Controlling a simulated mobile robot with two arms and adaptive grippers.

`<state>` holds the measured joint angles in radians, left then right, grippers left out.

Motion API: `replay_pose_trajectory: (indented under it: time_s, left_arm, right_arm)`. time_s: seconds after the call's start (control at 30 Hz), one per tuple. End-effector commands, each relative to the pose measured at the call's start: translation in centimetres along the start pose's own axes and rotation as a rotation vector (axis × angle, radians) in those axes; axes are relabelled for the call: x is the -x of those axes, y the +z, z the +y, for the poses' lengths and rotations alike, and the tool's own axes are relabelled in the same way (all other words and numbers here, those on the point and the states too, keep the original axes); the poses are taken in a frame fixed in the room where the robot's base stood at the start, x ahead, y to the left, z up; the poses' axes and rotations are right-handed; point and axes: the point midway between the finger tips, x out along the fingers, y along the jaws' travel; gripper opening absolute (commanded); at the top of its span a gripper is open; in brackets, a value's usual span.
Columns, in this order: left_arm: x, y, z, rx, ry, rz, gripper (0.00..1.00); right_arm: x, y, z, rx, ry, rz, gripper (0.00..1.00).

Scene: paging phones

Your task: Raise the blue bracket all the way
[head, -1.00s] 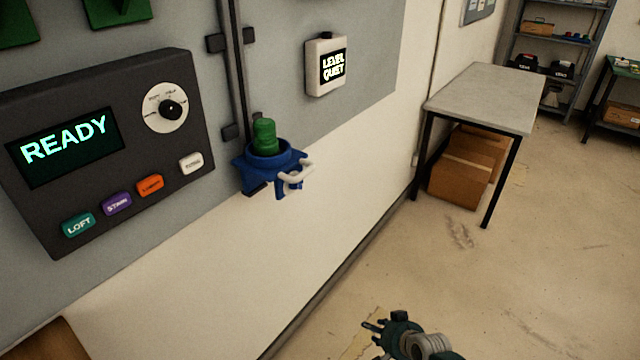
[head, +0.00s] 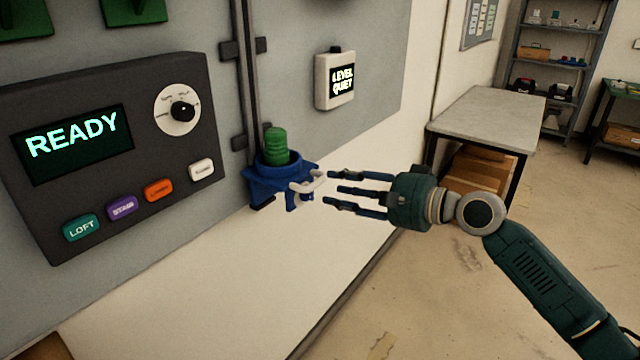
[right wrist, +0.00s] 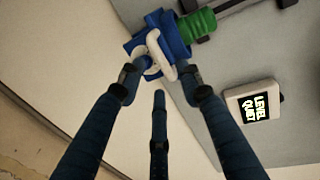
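The blue bracket (head: 266,186) sits at the lower end of a dark vertical rail (head: 246,90) on the wall panel, with a green ribbed cylinder (head: 276,146) standing in it. A white handle (head: 304,187) sticks out from its front. My right gripper (head: 336,190) is open, its fingers pointing left at the handle. In the right wrist view the spread fingers (right wrist: 155,88) have the white handle (right wrist: 158,55) just beyond and between the two upper tips; contact cannot be told. The blue bracket (right wrist: 170,32) lies behind it. My left gripper is not in view.
A dark control box (head: 110,150) reading READY, with a dial and coloured buttons, is left of the rail. A small LEVEL QUIET display (head: 336,79) hangs to the right. A table (head: 490,115) with boxes below stands behind my right arm.

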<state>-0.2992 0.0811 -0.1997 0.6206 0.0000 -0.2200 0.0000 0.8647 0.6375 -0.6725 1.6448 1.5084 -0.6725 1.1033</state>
Motion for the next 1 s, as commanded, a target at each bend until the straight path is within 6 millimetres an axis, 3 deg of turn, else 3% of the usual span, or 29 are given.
replay_pose_trajectory:
  time_s: [0.1, 0.3, 0.73, 0.9, 1.0]
  left_arm:
    - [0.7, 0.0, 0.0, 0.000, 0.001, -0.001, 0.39]
    - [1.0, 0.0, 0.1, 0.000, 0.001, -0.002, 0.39]
    - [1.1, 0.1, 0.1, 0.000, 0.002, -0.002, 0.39]
    - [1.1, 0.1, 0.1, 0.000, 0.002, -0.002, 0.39]
    - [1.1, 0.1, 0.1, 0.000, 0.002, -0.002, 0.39]
  right_arm:
    - [-2.4, 0.1, -0.3, 0.000, -0.001, -0.002, 0.35]
    - [-5.2, 0.0, -0.1, 0.001, -0.001, 0.000, 0.35]
    - [-6.2, 0.0, 0.1, 0.002, 0.001, 0.001, 0.35]
    - [-6.2, 0.0, 0.1, 0.002, 0.001, 0.001, 0.01]
    - [-6.2, 0.0, 0.1, 0.002, 0.000, 0.002, 0.00]
